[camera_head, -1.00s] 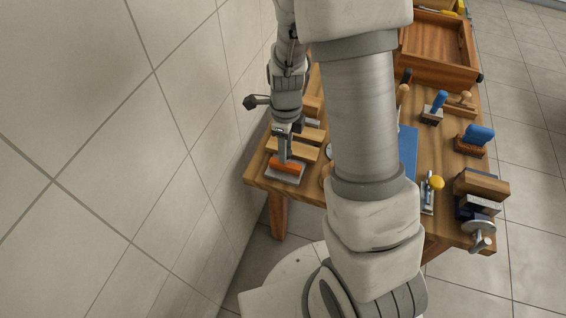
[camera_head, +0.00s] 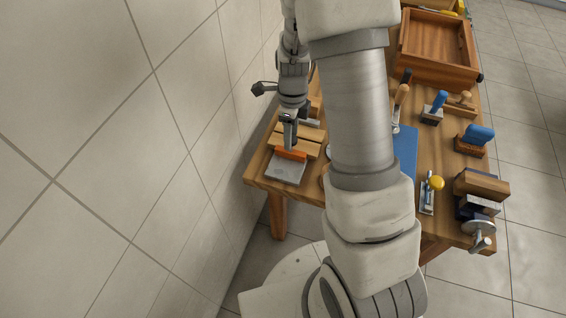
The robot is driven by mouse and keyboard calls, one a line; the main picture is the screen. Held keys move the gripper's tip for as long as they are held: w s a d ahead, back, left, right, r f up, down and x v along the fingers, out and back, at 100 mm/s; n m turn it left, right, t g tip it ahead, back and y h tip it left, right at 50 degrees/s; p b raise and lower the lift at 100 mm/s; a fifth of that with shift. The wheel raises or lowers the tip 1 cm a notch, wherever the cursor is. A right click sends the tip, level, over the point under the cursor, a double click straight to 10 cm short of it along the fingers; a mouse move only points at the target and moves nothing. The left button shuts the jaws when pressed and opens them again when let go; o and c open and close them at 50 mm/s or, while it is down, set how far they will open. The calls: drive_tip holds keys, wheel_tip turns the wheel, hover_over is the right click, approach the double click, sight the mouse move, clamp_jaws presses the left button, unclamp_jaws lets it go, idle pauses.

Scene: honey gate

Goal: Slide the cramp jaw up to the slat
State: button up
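The orange cramp jaw (camera_head: 291,155) sits at the far end of a grey metal plate (camera_head: 285,171), near the table's left corner. Light wooden slats (camera_head: 297,147) lie just beyond it. The jaw appears close against the nearest slat, but I cannot tell whether they touch. My gripper (camera_head: 289,147) points down at the jaw and seems to meet its top edge. The fingers are small and seen from behind, so their opening and any hold on the jaw cannot be made out.
The wooden table (camera_head: 262,165) stands close to the tiled wall (camera_head: 110,150) at left. A blue mat (camera_head: 406,150), several blue-handled tools, a yellow-knobbed clamp (camera_head: 432,188) and a wooden tray (camera_head: 438,55) lie to the right. My arm hides the middle of the table.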

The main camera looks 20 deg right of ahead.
drive_tip(key=shift+o, duration=1)
drive_tip(key=shift+r, duration=0.1)
wheel_tip(320, 180, up, 7)
drive_tip(key=p, duration=0.6)
drive_tip(key=shift+p, duration=0.4)
